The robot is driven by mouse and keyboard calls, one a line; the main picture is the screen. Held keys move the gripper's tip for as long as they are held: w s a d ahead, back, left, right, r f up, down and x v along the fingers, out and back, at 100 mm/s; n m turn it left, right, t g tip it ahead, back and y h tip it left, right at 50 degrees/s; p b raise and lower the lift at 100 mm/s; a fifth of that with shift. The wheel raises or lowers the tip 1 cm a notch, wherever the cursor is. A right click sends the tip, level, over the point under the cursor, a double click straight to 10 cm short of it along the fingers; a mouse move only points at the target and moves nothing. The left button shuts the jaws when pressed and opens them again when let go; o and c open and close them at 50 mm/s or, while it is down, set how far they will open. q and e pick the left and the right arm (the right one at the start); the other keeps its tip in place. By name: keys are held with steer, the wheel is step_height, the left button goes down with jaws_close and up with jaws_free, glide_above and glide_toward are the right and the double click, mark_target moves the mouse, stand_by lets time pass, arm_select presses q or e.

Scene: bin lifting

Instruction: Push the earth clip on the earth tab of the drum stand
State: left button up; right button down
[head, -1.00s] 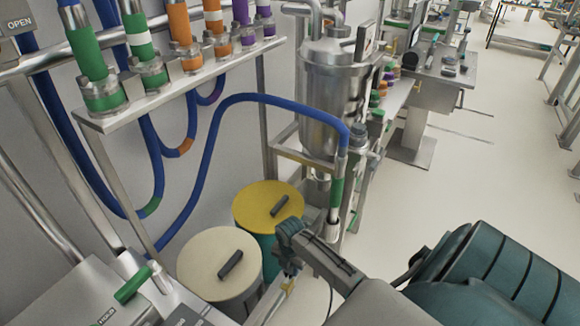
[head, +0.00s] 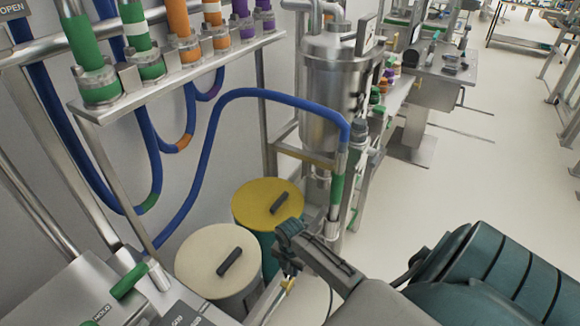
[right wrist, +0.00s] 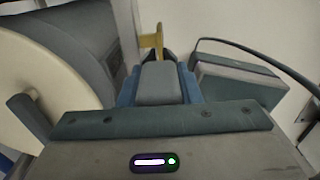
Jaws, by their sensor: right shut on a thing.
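My right gripper (head: 288,264) points down beside the drums, low in the middle of the head view. It is shut on the earth clip, which its jaws mostly hide. A small brass-yellow piece (head: 289,284), which looks like the earth tab, shows at the fingertips. In the right wrist view the brass piece (right wrist: 152,42) stands just beyond the closed jaws (right wrist: 160,75). I cannot tell whether clip and tab touch. The drum stand's metal rail (head: 264,304) runs beside the cream-lidded drum (head: 205,252). My left gripper is not in view.
A yellow-lidded drum (head: 256,198) stands behind the cream one. A steel panel with a green handle (head: 129,281) is at lower left. Open floor (head: 475,175) lies to the right.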

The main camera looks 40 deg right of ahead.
steer(key=shift+f, duration=0.15)
steer(key=shift+f+b, duration=0.7)
steer(key=shift+f, duration=0.7)
steer(key=shift+f, duration=0.1)
steer(key=shift+f+b, duration=0.65)
steer(key=shift+f, duration=0.3)
steer(key=shift+f+b, duration=0.4)
steer(key=shift+f, duration=0.7)
steer(key=c, duration=1)
jaws_free()
steer(key=shift+f, duration=0.1)
steer(key=shift+o, duration=0.2)
